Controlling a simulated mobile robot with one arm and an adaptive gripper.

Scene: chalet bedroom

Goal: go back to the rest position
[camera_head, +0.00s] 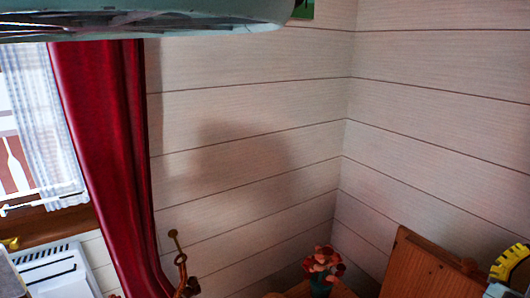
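My gripper is not seen in the head view, the only view here. I cannot tell its pose or whether it holds anything. No task object is named.
A red curtain (105,150) hangs left beside a window with a sheer curtain (45,125). A white heater (55,275) is below. A flower vase (322,270), brown wooden panel (430,268) and yellow notched thing (513,265) are low right. A large pale rounded shape (140,22) crosses the top left.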

